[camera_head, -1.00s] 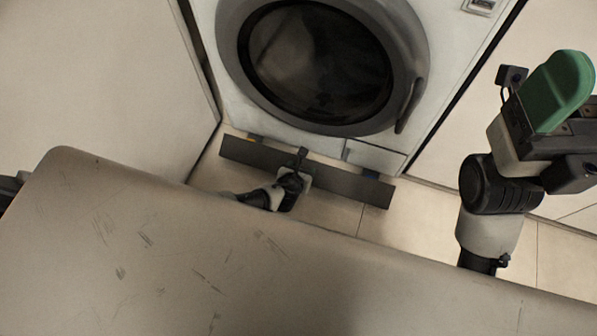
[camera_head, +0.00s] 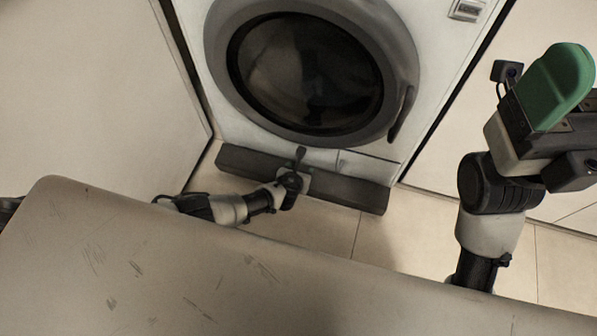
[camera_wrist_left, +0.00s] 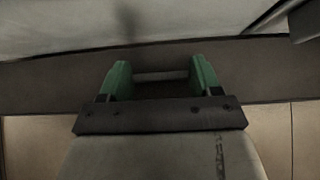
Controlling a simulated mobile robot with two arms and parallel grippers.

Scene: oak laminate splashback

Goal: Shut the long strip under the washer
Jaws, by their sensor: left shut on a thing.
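The long dark grey strip (camera_head: 345,189) runs along the foot of the white washer (camera_head: 360,166), just above the floor. Its top edge lies against the washer's base, and I see no clear gap there. In the left wrist view the strip (camera_wrist_left: 45,88) crosses the picture below the white front. My left gripper (camera_head: 299,160) is at the strip's middle.
The washer's round door (camera_head: 310,75) is closed above the strip. A pale panel (camera_head: 80,70) stands close at the left and another at the right. Tiled floor (camera_head: 400,225) is clear in front of the strip.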

